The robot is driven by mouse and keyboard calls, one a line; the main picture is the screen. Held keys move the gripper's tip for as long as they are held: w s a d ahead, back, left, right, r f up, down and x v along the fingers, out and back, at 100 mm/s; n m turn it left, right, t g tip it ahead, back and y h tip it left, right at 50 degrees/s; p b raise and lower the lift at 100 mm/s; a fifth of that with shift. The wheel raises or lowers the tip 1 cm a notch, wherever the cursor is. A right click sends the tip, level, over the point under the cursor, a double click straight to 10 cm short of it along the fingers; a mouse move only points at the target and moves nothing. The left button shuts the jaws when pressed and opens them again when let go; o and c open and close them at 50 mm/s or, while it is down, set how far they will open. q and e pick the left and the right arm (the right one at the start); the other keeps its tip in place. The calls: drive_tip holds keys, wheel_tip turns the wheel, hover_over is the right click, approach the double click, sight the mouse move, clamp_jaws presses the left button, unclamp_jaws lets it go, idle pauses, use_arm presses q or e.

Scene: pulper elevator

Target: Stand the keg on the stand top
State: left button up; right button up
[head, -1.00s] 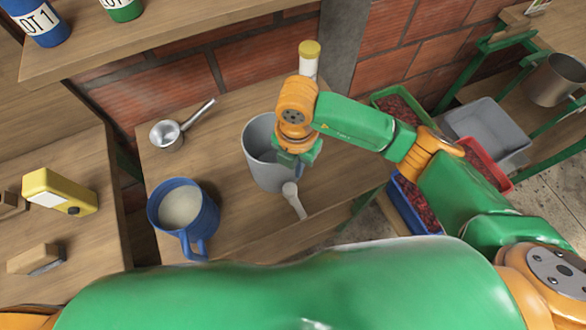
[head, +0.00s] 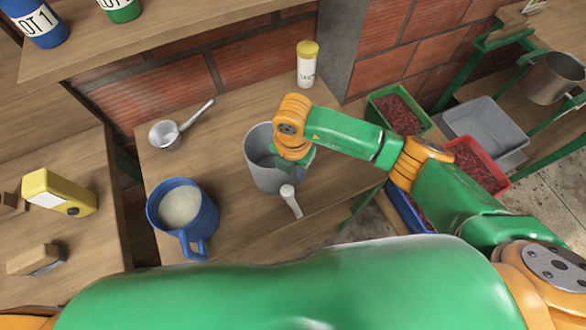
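No thing is clearly marked as the keg. The likeliest is a grey, open-topped round vessel (head: 262,172) with a white tap-like piece (head: 290,200) at its lower front. It stands upright on a wooden top (head: 225,235), which may be the stand top. My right gripper (head: 300,163) points down at the vessel's right rim. Its fingertips are small and partly hidden by the wrist, so I cannot tell if they grip the wall. My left gripper is out of view.
A blue jug (head: 185,215) of pale liquid and a metal ladle (head: 175,130) are left of the vessel. A yellow-capped jar (head: 307,68) stands behind. Red-filled trays and an empty grey tray (head: 485,130) lie right. A shelf (head: 150,38) overhangs the back left.

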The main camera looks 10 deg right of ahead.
drive_tip(key=shift+r, duration=0.2)
wheel_tip(320, 180, up, 12)
drive_tip(key=shift+b, duration=0.3)
